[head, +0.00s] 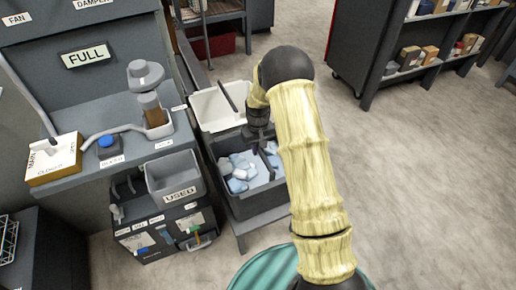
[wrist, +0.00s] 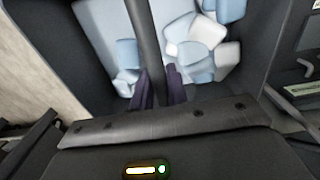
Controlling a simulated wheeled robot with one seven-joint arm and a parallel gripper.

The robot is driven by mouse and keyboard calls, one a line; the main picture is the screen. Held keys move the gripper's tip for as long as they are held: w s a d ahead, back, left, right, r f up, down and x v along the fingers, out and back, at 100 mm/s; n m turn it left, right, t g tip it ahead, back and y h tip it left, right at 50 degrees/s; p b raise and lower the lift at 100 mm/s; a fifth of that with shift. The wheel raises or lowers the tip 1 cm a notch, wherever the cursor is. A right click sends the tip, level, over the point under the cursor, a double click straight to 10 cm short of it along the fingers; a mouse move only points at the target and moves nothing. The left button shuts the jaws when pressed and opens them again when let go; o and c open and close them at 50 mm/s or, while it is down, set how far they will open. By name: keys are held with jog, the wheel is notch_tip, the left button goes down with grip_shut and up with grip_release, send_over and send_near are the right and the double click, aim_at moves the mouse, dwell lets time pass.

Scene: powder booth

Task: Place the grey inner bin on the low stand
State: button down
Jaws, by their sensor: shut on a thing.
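The grey inner bin (head: 258,201) is a dark, open box filled with pale blue and white lumps. A dark handle bar crosses its top. My gripper (head: 262,140) is above the bin; in the wrist view its purple fingers (wrist: 160,92) are shut on the handle bar (wrist: 146,40). The bin wall (wrist: 268,40) and the lumps show below them. The low stand (head: 243,226) is grey, with its edge and a leg showing under and beside the bin. I cannot tell whether the bin touches it. My arm covers the bin's right side.
A white open bin (head: 208,112) with a dark bar stands just behind the grey bin. To the left are a grey box labelled USED (head: 174,180) and the booth with a FULL sign (head: 86,56). A teal round top (head: 262,272) is in front.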

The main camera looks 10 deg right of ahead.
jog(key=c, duration=1.4)
grip_release()
notch_tip(320, 180, up, 12)
jog(key=p, duration=0.3)
jog(key=shift+r, duration=0.1)
